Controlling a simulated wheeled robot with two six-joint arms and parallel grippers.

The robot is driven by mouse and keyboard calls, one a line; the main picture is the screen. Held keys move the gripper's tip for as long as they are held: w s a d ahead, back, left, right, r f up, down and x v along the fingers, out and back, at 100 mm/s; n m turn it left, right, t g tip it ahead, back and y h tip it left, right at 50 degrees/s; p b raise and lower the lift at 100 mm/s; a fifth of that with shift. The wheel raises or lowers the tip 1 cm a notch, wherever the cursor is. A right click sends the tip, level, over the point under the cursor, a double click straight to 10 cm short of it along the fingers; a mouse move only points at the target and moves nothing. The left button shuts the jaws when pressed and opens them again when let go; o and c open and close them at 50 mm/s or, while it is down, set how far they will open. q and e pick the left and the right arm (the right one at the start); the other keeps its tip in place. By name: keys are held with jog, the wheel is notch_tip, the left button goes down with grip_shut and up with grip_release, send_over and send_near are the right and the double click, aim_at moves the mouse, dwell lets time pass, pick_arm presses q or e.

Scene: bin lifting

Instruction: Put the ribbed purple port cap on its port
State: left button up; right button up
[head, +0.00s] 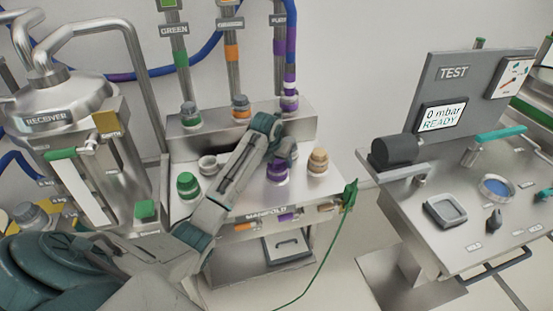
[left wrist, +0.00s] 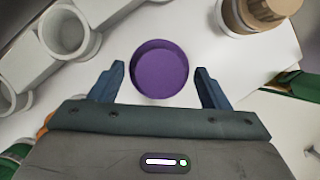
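My left gripper (head: 281,152) is over the purple cap, pointing down. In the left wrist view its two fingers are spread, one on each side of the cap, with visible gaps. Whether the fingers reach down to the cap's height is unclear. My right gripper is not in view.
A green cap (head: 188,185) and a tan cap (head: 318,160) stand in the same row. Behind, pipes with green, orange and purple bands meet the manifold (head: 300,127). The receiver tank (head: 50,105) is left; the test bench (head: 490,195) is right.

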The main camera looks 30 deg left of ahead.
pick_arm(q)
jog(key=shift+s+r, duration=0.15)
jog(key=shift+r, duration=0.35)
jog(key=b+v, duration=0.2)
jog(key=v, duration=0.7)
jog(key=shift+s+r+b, duration=0.15)
jog(key=shift+r+b, duration=0.15)
jog(key=shift+r, duration=0.05)
